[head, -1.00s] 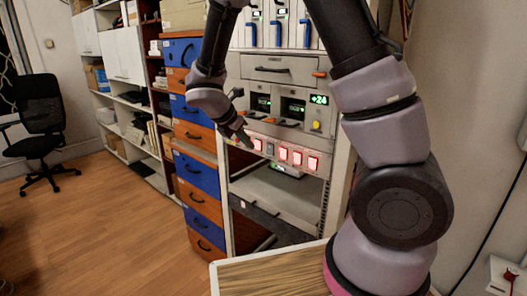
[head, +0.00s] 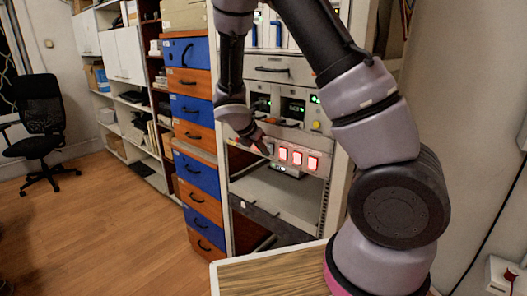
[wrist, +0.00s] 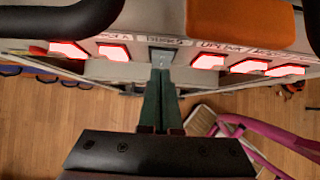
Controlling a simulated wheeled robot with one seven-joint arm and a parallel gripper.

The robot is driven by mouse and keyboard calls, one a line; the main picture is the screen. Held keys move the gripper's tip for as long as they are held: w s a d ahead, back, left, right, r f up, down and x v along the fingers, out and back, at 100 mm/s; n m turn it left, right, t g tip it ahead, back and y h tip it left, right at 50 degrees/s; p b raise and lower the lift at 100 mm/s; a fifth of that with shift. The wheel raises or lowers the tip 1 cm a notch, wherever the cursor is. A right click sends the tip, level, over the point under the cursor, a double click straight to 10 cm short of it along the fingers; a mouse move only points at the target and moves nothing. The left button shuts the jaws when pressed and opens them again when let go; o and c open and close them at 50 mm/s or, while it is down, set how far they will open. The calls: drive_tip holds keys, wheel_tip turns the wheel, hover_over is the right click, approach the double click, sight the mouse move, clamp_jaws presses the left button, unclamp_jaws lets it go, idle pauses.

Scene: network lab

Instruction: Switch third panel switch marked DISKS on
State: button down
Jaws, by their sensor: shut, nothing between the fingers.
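The switch panel (head: 291,149) is a light strip on the rack with a row of switches. In the wrist view, the third switch from the left, the DISKS switch (wrist: 161,56), is dark grey and unlit under a small label; the other visible switches glow red. My gripper (wrist: 160,71) is shut and empty, its tips in front of the DISKS switch's lower edge; I cannot tell whether they touch it. In the head view, my gripper (head: 266,152) is at the panel and hides its left switches, including the DISKS one.
Below the panel is an open rack bay with a grey shelf (head: 272,193). Blue and orange drawers (head: 195,175) stand left of the rack. A wooden tabletop (head: 265,275) lies in front.

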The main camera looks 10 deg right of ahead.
drive_tip(key=shift+w+d+f, duration=0.15)
drive_tip(key=shift+w+d, duration=0.05)
drive_tip(key=shift+d, duration=0.05)
drive_tip(key=shift+r, duration=0.2)
drive_tip(key=shift+r, duration=0.7)
